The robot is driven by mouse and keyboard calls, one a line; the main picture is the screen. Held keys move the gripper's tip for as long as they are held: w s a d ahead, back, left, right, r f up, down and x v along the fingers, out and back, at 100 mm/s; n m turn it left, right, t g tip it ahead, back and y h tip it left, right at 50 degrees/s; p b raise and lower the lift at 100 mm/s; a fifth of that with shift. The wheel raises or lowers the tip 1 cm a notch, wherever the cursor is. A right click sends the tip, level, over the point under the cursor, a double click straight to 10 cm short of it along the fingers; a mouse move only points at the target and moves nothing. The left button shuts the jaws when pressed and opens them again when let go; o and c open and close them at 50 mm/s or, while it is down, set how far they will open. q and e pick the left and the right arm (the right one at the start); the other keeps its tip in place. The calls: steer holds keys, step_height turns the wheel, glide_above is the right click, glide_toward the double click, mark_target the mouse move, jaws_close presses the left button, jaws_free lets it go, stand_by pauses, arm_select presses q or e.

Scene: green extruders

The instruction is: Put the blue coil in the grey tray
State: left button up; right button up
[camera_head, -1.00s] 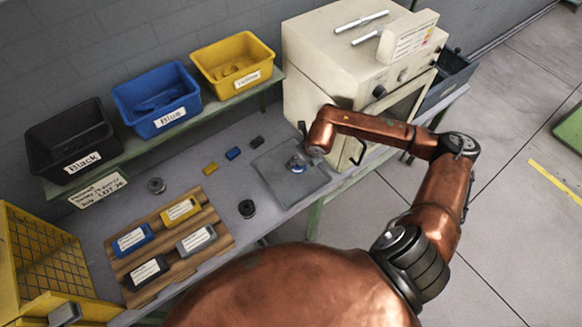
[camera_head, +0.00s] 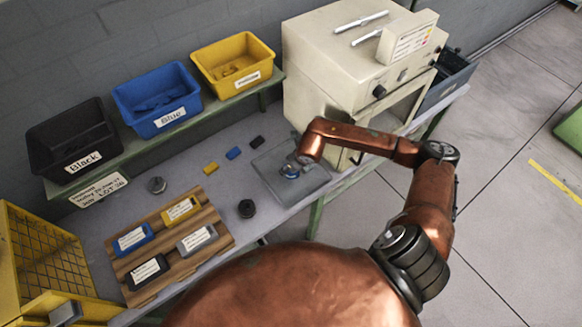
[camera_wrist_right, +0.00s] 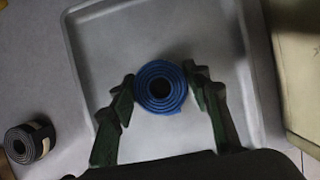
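The blue coil (camera_head: 290,171) is over the grey tray (camera_head: 318,180), at or just above its surface; I cannot tell if it touches. In the right wrist view the blue coil (camera_wrist_right: 160,87) shows end-on as a spiral with a dark hole, inside the outline of the grey tray (camera_wrist_right: 95,60). My right gripper (camera_head: 297,163) comes down over the tray. In the right wrist view the green fingertips of my right gripper (camera_wrist_right: 160,80) close on the coil's two sides. My left gripper is not in view.
A black coil (camera_head: 246,208) and a grey coil (camera_head: 157,185) stand on the bench left of the tray. A wooden board (camera_head: 215,243) holds labelled boxes. Black, blue (camera_head: 160,100) and yellow bins sit on the shelf. A beige machine (camera_head: 330,70) stands behind the tray.

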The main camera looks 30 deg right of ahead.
steer(key=o, duration=0.4)
steer(key=shift+r, duration=0.1)
steer(key=v, duration=1.2)
